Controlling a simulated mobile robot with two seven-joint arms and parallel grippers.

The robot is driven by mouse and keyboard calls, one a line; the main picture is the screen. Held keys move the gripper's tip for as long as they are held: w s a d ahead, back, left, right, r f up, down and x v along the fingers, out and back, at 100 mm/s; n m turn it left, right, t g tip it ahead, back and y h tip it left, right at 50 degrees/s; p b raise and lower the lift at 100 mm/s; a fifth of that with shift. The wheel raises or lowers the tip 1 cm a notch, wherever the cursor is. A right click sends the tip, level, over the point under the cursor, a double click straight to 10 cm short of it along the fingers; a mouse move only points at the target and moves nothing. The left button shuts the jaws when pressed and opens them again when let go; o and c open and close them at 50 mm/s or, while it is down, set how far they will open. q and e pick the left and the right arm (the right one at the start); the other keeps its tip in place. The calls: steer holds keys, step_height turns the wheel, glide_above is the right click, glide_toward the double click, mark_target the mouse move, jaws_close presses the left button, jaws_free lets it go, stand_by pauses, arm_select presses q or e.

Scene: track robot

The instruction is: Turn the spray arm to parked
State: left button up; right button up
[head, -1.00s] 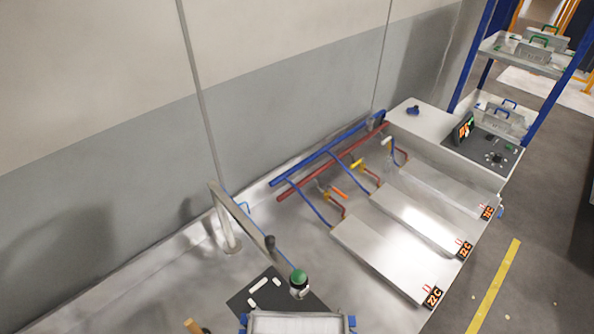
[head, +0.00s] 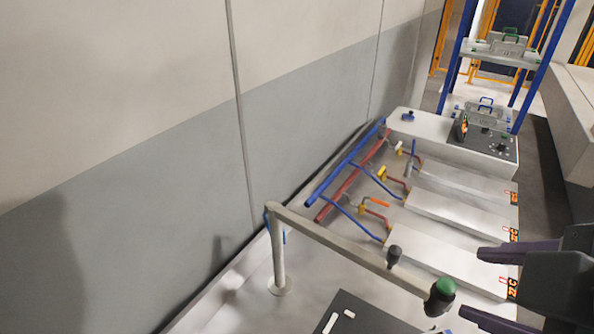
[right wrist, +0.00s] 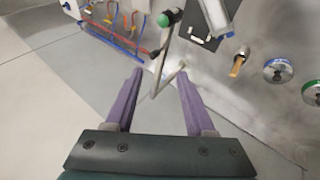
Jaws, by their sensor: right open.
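The spray arm (head: 335,238) is a grey bar on an upright post (head: 279,255) fixed to the metal bench. A black knob (head: 394,256) stands on it near its free end, which carries a dark head with a green cap (head: 445,286). The bar points toward the lower right, over a dark panel (head: 360,318) with white marks. My right gripper (head: 473,283) is open and empty, just right of the green cap. In the right wrist view the spray arm (right wrist: 168,50) shows beyond the open fingers (right wrist: 160,72). My left gripper is not in view.
Blue (head: 345,160) and red pipes with several coloured valve handles run along the wall behind pale basin covers (head: 440,262). A control panel (head: 490,143) and a blue-framed rack (head: 462,60) stand farther back.

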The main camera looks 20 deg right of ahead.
steer(key=w+d+f+n+t+h+b, duration=0.2)
steer(key=w+f+n+t+b, duration=0.25)
steer(key=f+n+b, duration=0.75)
steer(key=n+t+h+b, duration=0.2)
steer(key=n+t+b, duration=0.5)
steer(key=b, duration=1)
glide_toward(393, 247)
steer(key=w+d+n+g, duration=0.2)
steer(key=shift+w+a+n, duration=0.2)
steer(key=shift+a+n, duration=0.05)
steer(key=shift+n, duration=0.15)
steer(key=shift+r+n+y, duration=0.1)
steer(key=shift+n+y, duration=0.2)
steer(key=shift+w+r, duration=0.15)
steer(key=shift+w, duration=0.15)
steer(key=p+x, duration=0.1)
steer(key=x, duration=0.8)
steer(key=shift+w+r, duration=0.1)
steer(key=shift+w, duration=0.15)
